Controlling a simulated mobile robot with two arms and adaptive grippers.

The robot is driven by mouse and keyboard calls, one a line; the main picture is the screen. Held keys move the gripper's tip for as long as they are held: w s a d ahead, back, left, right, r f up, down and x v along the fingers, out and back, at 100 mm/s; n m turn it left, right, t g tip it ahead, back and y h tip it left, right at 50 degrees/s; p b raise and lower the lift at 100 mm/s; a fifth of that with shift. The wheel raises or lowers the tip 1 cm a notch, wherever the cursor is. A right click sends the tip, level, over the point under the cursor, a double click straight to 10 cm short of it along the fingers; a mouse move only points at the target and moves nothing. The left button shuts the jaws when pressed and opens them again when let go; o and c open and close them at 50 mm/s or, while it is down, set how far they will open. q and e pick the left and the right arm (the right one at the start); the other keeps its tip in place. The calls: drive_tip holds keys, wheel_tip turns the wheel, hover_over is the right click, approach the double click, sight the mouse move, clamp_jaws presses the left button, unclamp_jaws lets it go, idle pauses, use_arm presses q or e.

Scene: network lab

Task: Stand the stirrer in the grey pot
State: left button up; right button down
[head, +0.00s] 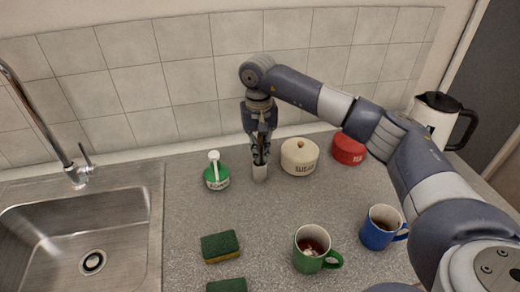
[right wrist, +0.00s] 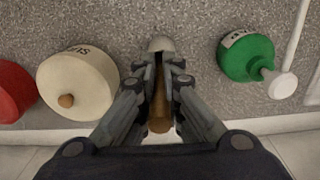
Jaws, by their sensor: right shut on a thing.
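My right gripper (head: 260,158) points down at the back of the counter and is shut on the brown stirrer (right wrist: 159,110), which stands about upright between the fingers. The small light grey pot (head: 260,173) is directly below the fingertips. In the right wrist view the pot (right wrist: 160,44) shows just beyond the fingertips, in line with the stirrer. The stirrer's lower end is hidden, so I cannot tell whether it is inside the pot or above it. My left gripper is not in view.
A green container with a white top (head: 216,177) stands left of the pot. A cream sugar pot (head: 299,157) and a red tin (head: 348,149) stand right. Green (head: 310,262) and blue (head: 377,238) mugs, sponges (head: 220,247), a sink (head: 75,245) and a kettle (head: 434,118) surround clear counter.

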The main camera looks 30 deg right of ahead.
drive_tip(key=c, duration=1.7)
unclamp_jaws()
drive_tip(key=shift+r, duration=0.4)
wheel_tip(320, 180, up, 12)
drive_tip(key=b, duration=0.2)
drive_tip(key=shift+a+f+b, duration=0.15)
drive_tip(key=shift+f+b, duration=0.1)
drive_tip(key=shift+b, duration=0.05)
drive_tip(key=shift+f, duration=0.1)
